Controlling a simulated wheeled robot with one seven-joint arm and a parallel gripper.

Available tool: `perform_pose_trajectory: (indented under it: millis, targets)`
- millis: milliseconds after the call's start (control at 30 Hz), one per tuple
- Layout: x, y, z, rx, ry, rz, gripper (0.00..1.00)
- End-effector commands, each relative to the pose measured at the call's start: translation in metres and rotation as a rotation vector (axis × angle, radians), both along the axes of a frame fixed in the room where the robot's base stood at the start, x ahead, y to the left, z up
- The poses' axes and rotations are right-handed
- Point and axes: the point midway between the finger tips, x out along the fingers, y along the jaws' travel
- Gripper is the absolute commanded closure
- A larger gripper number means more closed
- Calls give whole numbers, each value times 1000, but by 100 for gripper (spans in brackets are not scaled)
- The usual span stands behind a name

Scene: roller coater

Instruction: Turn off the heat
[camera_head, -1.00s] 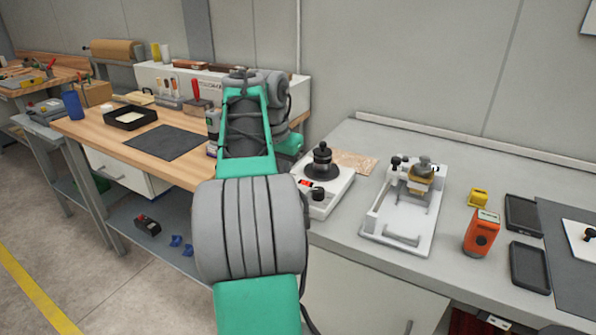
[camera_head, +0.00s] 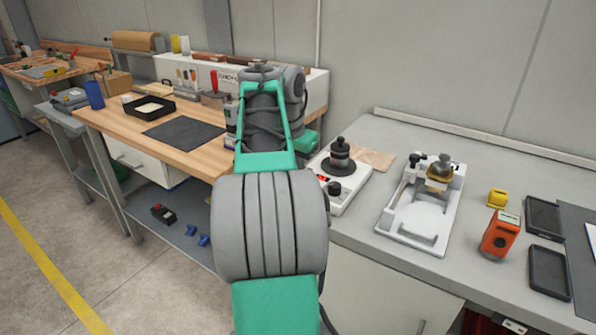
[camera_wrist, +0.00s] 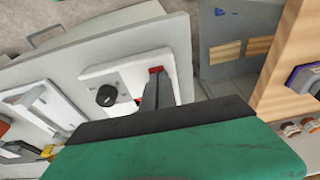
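A white hot plate (camera_head: 352,200) stands at the left end of the grey bench. It has a black knob (camera_head: 334,188) and a small red part (camera_head: 322,178) near its front left. A dark stepped piece with a round top (camera_head: 340,155) sits on its round plate. In the wrist view the hot plate (camera_wrist: 125,72) lies beyond my gripper (camera_wrist: 158,90), with its black knob (camera_wrist: 106,95) to the left of the finger. A red patch shows at the finger's tip. The finger spacing is unclear. My arm hides the gripper in the head view.
A white fixture (camera_head: 400,232) stands right of the hot plate. An orange device (camera_head: 500,238), a yellow block (camera_head: 497,198) and black trays (camera_head: 549,270) lie further right. A wooden bench (camera_head: 205,160) with a black mat (camera_head: 185,133) is to the left.

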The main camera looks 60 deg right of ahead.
Motion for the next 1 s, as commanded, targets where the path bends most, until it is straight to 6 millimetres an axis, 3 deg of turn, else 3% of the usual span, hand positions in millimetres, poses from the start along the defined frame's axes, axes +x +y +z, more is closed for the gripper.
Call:
perform_pose_trajectory:
  millis: [67,400,600,1000]
  targets:
    - [-1,4,2,20,13,2,100]
    - [1,22,86,3,1,7,100]
    - [2,37,124,0,-1,8,100]
    - [1,42,134,-2,-2,7,100]
